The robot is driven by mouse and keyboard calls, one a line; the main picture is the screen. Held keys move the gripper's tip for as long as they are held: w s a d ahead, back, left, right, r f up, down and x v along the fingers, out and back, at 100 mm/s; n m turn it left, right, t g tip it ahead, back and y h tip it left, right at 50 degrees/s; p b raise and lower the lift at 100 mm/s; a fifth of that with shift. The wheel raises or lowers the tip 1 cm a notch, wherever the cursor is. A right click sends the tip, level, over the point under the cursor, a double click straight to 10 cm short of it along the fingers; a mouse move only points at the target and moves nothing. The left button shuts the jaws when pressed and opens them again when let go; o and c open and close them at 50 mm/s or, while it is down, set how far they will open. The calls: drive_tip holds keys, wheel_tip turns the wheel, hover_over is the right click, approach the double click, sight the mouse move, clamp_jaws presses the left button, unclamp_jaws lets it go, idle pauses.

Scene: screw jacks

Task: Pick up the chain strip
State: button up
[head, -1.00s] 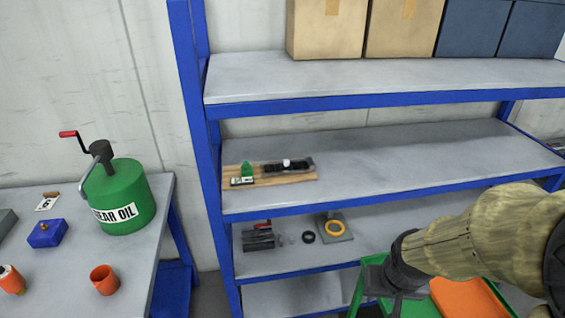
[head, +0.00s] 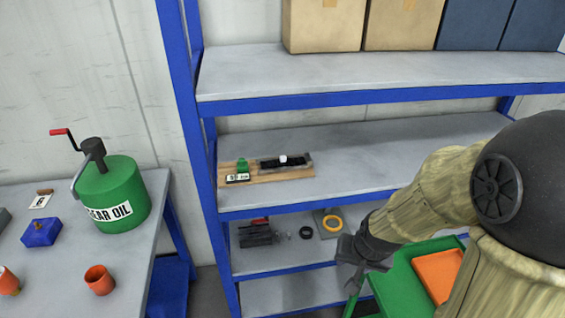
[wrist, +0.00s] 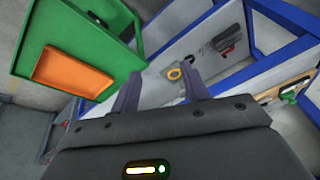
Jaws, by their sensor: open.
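A small green thing (head: 242,167) and a black-and-white label (head: 237,178) are on the board's left part. My gripper (head: 350,278) is low in front of the shelves, below and right of the board, and apart from it. In the wrist view my gripper (wrist: 162,88) has its fingers spread with nothing between them. Part of the board (wrist: 270,94) shows at the right there; the strip is not clear.
The lower shelf holds a dark grey vise-like thing (head: 258,233), a black ring (head: 306,233) and a yellow ring (head: 333,223). A green cart (head: 405,280) with an orange tray (head: 438,273) stands beside my arm. The middle shelf (head: 375,165) is bare right of the board.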

drive_tip(key=w+a+f+m+t+y+p, duration=0.25)
drive_tip(key=w+a+m+t+y, duration=0.2)
drive_tip(key=w+a+m, duration=1)
drive_tip(key=w+r+m+t+h+p, duration=0.1)
drive_tip(key=w+r+m+t+p, duration=0.2)
drive_tip(key=w+m, duration=0.8)
wheel_tip(320, 180, up, 3)
drive_tip(key=m+t, duration=0.2)
drive_tip(key=m, duration=0.3)
drive_tip(key=shift+a, duration=0.2)
drive_tip(key=shift+w+r, duration=0.1)
drive_tip(key=shift+w, duration=0.05)
drive_tip(key=p, duration=0.5)
approach(283, 161)
drive_tip(key=shift+w+a+r, duration=0.1)
drive_tip(key=shift+w+r, duration=0.05)
drive_tip(key=shift+w, duration=0.35)
drive_tip(key=shift+w+r, duration=0.15)
drive_tip(key=shift+w, duration=0.4)
drive_tip(key=shift+w+a+f, duration=0.1)
drive_tip(key=shift+w+f, duration=0.15)
drive_tip(key=shift+w, duration=0.15)
